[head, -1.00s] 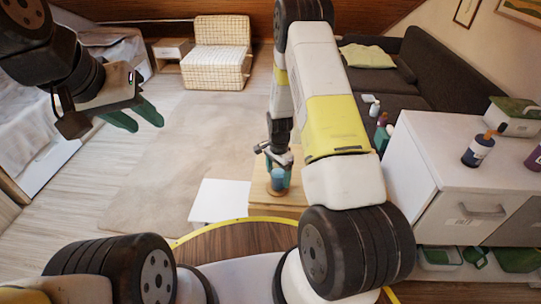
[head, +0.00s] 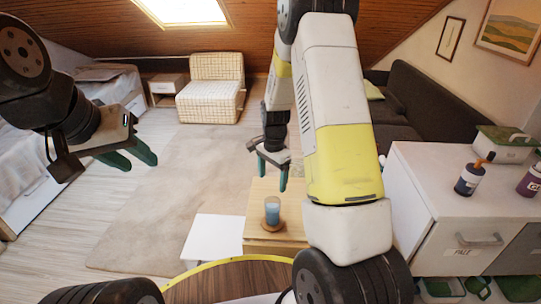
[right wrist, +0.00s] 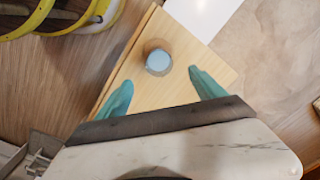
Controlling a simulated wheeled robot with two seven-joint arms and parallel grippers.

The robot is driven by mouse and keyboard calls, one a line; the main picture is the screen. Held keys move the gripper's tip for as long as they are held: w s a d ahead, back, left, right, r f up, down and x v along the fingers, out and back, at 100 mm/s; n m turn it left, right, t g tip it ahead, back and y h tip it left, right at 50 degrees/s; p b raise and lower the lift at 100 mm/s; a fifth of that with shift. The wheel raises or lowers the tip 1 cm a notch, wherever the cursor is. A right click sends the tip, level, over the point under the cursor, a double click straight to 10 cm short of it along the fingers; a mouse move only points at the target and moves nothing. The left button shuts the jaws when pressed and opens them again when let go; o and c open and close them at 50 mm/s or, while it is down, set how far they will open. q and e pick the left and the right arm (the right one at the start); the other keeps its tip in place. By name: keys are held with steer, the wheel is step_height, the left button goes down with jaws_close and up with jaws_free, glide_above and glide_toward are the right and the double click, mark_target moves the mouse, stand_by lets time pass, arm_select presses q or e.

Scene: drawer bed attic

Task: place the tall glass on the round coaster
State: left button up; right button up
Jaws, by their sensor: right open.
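The tall glass (head: 272,209), with blue contents, stands upright on the round coaster (head: 271,224) on a small light wood table (head: 258,190). In the right wrist view the glass (right wrist: 158,62) is seen from above, with the coaster's brown rim (right wrist: 151,46) showing beside it. My right gripper (head: 273,186) is open and empty, above and apart from the glass. Its two green fingers (right wrist: 162,92) are spread in the right wrist view, with nothing between them. My left gripper (head: 138,160) is at the left, its green fingers apart and nothing seen between them.
A white low table (head: 212,241) adjoins the wood table. A white cabinet (head: 425,190) at right carries bottles (head: 470,178) and a green-lidded box (head: 504,142). A dark sofa (head: 425,105) and a checked chair (head: 211,88) stand farther back. The rug (head: 165,185) is clear.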

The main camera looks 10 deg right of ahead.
steer(key=s+a+r+n+t+y, duration=0.1)
steer(key=s+r+n+t, duration=0.2)
steer(key=r, duration=0.7)
steer(key=s+r+n+y, duration=0.1)
steer(key=s+r+n, duration=0.1)
steer(key=s+r, duration=0.65)
steer(key=s+r+n+t, duration=0.2)
steer(key=s+r+n, duration=0.5)
steer(key=s+r, duration=0.4)
steer(key=shift+s+a+t, duration=0.4)
steer(key=shift+s+a, duration=0.05)
steer(key=shift+s, duration=0.25)
steer(key=shift+d, duration=0.1)
